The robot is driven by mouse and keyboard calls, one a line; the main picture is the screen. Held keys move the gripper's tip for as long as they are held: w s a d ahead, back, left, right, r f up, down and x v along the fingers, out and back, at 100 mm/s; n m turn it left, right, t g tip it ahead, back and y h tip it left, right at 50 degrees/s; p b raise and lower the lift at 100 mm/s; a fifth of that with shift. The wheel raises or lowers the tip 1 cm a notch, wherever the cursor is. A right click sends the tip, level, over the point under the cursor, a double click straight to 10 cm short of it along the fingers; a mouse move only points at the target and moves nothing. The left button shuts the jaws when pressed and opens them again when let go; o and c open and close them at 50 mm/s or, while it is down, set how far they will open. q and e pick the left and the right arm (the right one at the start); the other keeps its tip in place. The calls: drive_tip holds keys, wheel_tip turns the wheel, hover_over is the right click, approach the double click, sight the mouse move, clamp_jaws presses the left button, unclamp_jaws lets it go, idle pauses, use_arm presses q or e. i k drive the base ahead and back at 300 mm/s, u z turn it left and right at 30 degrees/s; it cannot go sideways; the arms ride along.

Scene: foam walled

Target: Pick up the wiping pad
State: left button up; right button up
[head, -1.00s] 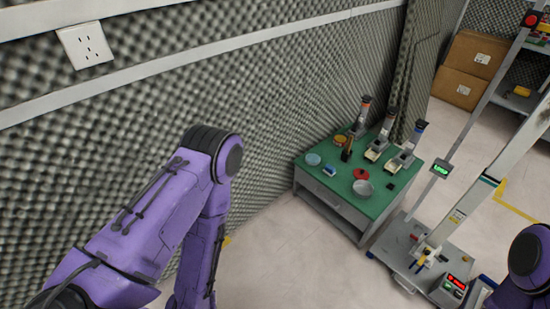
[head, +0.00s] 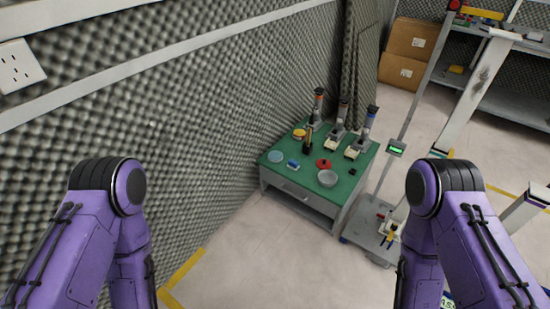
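A small blue and white block (head: 293,164) lies on the green-topped table (head: 341,184) near its front left part. It may be the wiping pad, but it is too small to be sure. It lies between a light blue round dish (head: 275,157) and a red round item (head: 323,164). Both of my purple arms show at the lower left and lower right, elbows up, well short of the table. Both grippers are out of view below the picture.
A grey metal bowl (head: 327,178) and several upright microscope-like devices (head: 338,136) stand on the table. The foam wall (head: 200,140) runs along the left. A wheeled stand (head: 376,236) is right of the table. Pale floor (head: 270,250) in front is clear.

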sight(293, 165)
drive_tip(key=k, duration=0.65)
drive_tip(key=z, duration=0.55)
drive_tip(key=i, duration=1.65)
drive_tip(key=u, duration=0.95)
drive_tip(key=i, duration=0.65)
drive_tip(key=u, duration=0.65)
